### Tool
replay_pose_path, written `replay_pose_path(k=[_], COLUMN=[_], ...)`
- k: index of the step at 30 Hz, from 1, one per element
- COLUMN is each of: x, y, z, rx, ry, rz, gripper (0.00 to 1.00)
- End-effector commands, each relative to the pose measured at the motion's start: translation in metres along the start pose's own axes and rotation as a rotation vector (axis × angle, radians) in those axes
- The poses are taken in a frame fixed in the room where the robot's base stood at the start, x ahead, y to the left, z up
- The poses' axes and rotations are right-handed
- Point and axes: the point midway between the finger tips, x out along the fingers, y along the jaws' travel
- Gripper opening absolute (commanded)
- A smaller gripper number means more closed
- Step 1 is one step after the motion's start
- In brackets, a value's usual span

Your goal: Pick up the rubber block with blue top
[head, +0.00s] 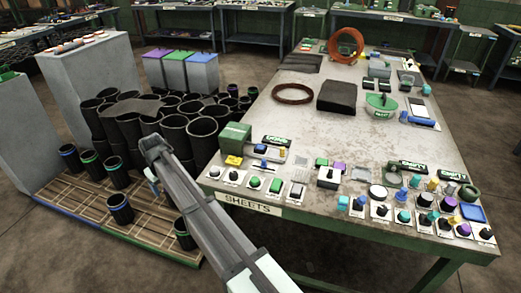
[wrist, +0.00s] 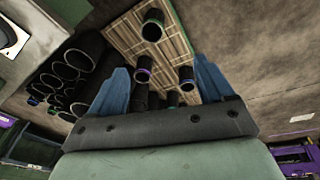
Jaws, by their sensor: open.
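Three grey blocks stand side by side at the back of the floor area in the head view. No coloured block top is recognisable in the wrist view.
Many black rubber sleeves (head: 127,128) crowd the floor between my arm and the blocks. Several more stand on a wooden pallet (head: 75,205). A workbench (head: 330,130) with knobs, switches and rings stands to the right. Large grey blocks (head: 90,75) stand at the left.

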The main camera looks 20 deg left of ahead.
Motion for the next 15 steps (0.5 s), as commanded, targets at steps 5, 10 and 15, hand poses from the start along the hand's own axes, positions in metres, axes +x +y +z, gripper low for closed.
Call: replay_pose_path(k=[5, 10, 15], x=[-0.058, -0.097, -0.132], y=[-0.009, -0.009, 0.006], z=[-0.042, -0.062, -0.078], rx=[-0.185, -0.308, -0.411], ry=[0.023, 0.03, 0.027], rz=[0.022, 0.037, 0.049], gripper=[0.81, 0.81, 0.81])
